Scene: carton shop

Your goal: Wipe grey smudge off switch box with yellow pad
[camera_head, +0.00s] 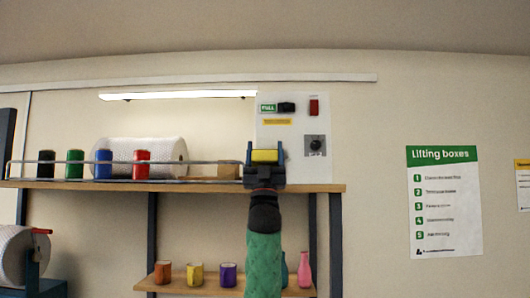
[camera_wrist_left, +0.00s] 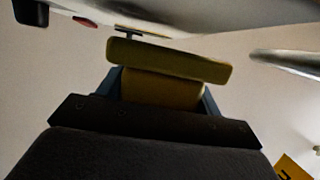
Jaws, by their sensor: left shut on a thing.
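The switch box (camera_head: 294,133) is a pale upright panel on the wall with a green label, a black switch, a red switch and a grey plate with a dark knob. It also shows along the top of the left wrist view (camera_wrist_left: 190,12). My left gripper (camera_head: 265,153) is shut on the yellow pad (camera_head: 265,156), in front of the panel's lower left part. The pad (camera_wrist_left: 170,60) sits between the blue fingers in the wrist view, close to the panel; I cannot tell if it touches. I cannot make out the grey smudge. My right gripper is not in view.
A wooden shelf (camera_head: 320,187) with a thin metal rail runs below the panel. It bears colored cans (camera_head: 103,164), a white roll (camera_head: 165,152) and a small brown block (camera_head: 228,170). Cups and bottles stand on a lower shelf (camera_head: 215,290). Wall right of the panel is clear up to a poster (camera_head: 445,200).

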